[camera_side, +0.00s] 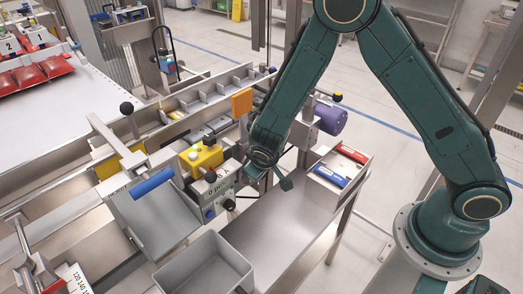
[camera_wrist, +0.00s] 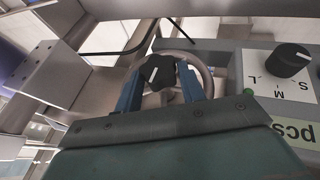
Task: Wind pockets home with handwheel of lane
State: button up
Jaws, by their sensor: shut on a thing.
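My gripper (camera_wrist: 160,85) is shut on a black lobed knob (camera_wrist: 160,70) with a white index mark, its blue fingers on either side. A grey metal ring (camera_wrist: 207,78) shows behind the knob; I cannot tell whether the two are one handwheel. In the side view my gripper (camera_side: 250,168) is at the right side of the machine, beside a grey panel (camera_side: 222,192), and hides the knob. The lane of grey divided pockets (camera_side: 213,92) runs behind it towards the upper right.
A selector dial (camera_wrist: 288,60) marked S, M, L sits right of my gripper. A yellow block (camera_side: 203,156), an orange plate (camera_side: 242,102) and a purple cylinder (camera_side: 330,118) are close by. A grey bin (camera_side: 207,262) stands in front. The steel shelf (camera_side: 275,232) has bare room.

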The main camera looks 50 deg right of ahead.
jog(key=shift+a+h, duration=0.1)
jog(key=shift+h, duration=0.4)
jog(key=o, duration=1)
jog(key=shift+c, duration=0.2)
jog(key=shift+y, duration=0.4)
